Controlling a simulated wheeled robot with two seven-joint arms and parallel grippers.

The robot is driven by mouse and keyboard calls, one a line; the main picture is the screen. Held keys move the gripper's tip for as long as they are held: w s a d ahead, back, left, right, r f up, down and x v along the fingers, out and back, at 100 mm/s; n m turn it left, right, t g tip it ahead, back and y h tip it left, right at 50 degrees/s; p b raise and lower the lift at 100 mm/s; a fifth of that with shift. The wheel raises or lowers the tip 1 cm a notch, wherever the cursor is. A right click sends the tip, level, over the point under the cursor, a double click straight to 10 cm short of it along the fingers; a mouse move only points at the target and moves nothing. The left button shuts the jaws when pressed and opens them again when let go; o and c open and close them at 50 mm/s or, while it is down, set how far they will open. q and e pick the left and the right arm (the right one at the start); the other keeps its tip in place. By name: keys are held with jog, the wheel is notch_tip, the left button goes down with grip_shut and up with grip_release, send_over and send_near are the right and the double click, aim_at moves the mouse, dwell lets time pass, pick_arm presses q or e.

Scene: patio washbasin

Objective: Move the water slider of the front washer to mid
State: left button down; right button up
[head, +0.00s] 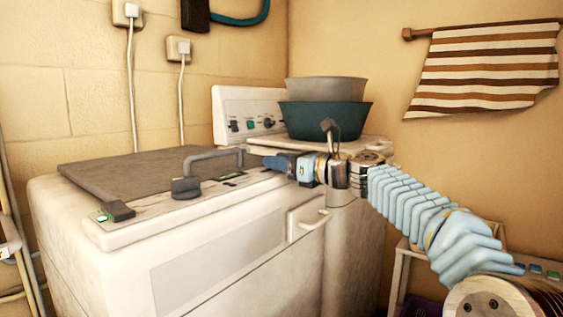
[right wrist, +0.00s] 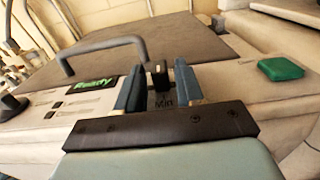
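The front washer (head: 231,270) is a worn white machine with a dark lid, its control strip along the front top edge. In the right wrist view, the water slider (right wrist: 161,75) is a small black knob above a printed "Min" label. My right gripper (head: 272,161) is at the right end of that strip. In the wrist view, its two blue fingers (right wrist: 160,88) stand on either side of the knob and look open, with a gap at least on the right side. In the head view, the gripper hides the knob. My left gripper is not in view.
The lid's grey handle (head: 212,154) arches close left of my gripper. A dark dial (head: 185,187) and a green "Ready" display (right wrist: 93,84) are on the strip; a green button (right wrist: 281,69) is at right. Behind, a second washer (head: 240,102) bears stacked teal and grey basins (head: 325,118).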

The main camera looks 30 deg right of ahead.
jog(key=shift+o, duration=0.4)
jog(key=shift+s+d, duration=0.15)
jog(key=shift+s, duration=0.15)
jog(key=b+v, duration=0.2)
jog(key=v, duration=1.1)
jog(key=shift+s+f, duration=0.1)
